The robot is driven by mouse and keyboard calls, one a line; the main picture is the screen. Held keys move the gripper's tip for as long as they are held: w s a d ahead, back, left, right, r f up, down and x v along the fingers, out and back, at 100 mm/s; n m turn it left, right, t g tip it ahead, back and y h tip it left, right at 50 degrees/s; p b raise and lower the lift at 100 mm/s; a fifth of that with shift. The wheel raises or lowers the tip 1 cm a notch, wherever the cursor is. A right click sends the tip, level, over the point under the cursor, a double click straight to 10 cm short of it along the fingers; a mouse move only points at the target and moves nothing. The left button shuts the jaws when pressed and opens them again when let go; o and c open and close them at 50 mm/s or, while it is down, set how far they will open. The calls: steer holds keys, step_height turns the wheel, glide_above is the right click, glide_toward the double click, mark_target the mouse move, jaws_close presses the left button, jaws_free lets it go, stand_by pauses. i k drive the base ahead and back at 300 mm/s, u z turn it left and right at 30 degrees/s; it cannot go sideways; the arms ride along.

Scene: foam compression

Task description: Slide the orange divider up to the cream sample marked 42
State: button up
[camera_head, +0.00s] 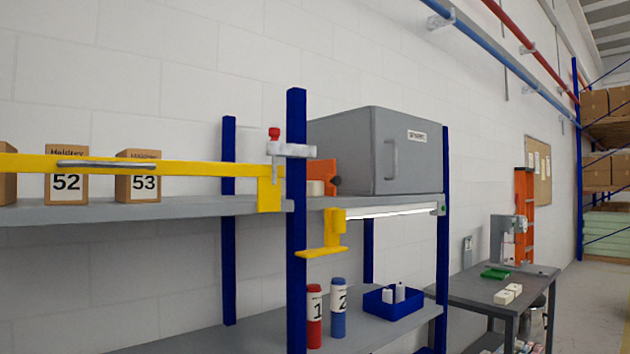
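An orange upright piece (325,174), which looks like the divider, stands on the upper shelf just left of the grey cabinet. A dark round knob shows at its right side. A small cream block (315,188) sits low in front of its left part; no number is readable on it, and I cannot tell whether they touch. The blue post and yellow bar end hide what lies to their left. No sample marked 42 can be read anywhere. My gripper is not in view.
A yellow bar (210,168) with a grey handle crosses the upper shelf (150,210) before boxes marked 52 (67,184) and 53 (145,184). A blue post (297,240) and yellow bracket (335,232) stand near the grey cabinet (365,150). Numbered cylinders (339,318) and a blue tray (392,306) are below.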

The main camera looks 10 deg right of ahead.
mark_target(324, 171)
steer(key=i, duration=0.9)
steer(key=z, duration=0.05)
